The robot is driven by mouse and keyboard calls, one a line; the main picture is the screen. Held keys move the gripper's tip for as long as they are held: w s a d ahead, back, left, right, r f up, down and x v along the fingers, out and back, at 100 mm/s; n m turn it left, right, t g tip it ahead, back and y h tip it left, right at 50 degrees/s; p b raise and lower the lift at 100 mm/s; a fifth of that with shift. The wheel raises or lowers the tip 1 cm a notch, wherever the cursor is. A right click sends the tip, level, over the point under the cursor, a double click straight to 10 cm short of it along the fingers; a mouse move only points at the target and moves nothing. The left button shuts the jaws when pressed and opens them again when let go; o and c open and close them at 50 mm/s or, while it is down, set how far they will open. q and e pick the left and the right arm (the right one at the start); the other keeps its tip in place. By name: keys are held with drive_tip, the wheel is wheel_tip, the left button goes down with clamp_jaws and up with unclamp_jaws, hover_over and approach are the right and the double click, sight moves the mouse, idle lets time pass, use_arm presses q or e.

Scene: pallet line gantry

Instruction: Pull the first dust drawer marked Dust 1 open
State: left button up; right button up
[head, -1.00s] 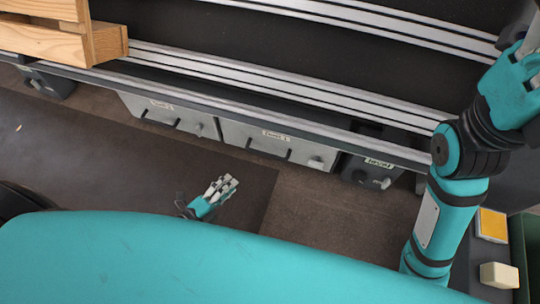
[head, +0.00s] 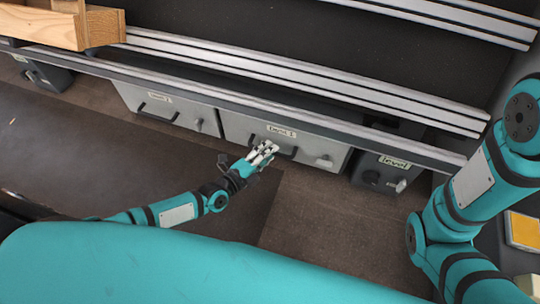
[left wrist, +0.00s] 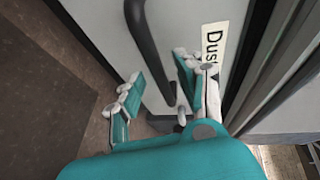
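The grey drawer front labelled Dust 1 (head: 310,143) is in the middle of the head view, under the rail, and looks shut. Its dark bar handle (left wrist: 148,45) shows in the left wrist view, with part of the Dust label (left wrist: 213,45) to its right. My left gripper (head: 263,153) is in front of the handle in the head view. In the left wrist view its fingers (left wrist: 157,88) are apart, with the lower end of the handle between them. I cannot tell whether they touch it. My right arm is at the right; its gripper is out of view.
A second grey drawer (head: 184,108) is to the left of Dust 1. A dark box labelled Level (head: 385,174), with knobs, is to its right. Metal rails (head: 300,78) run above. A wooden pallet (head: 40,27) is at upper left. Floor in front is clear.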

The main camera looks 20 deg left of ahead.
use_arm(q)
drive_tip(key=shift+w+d+f, duration=0.1)
drive_tip(key=shift+w+d, duration=0.15)
drive_tip(key=shift+w, duration=0.25)
clamp_jaws()
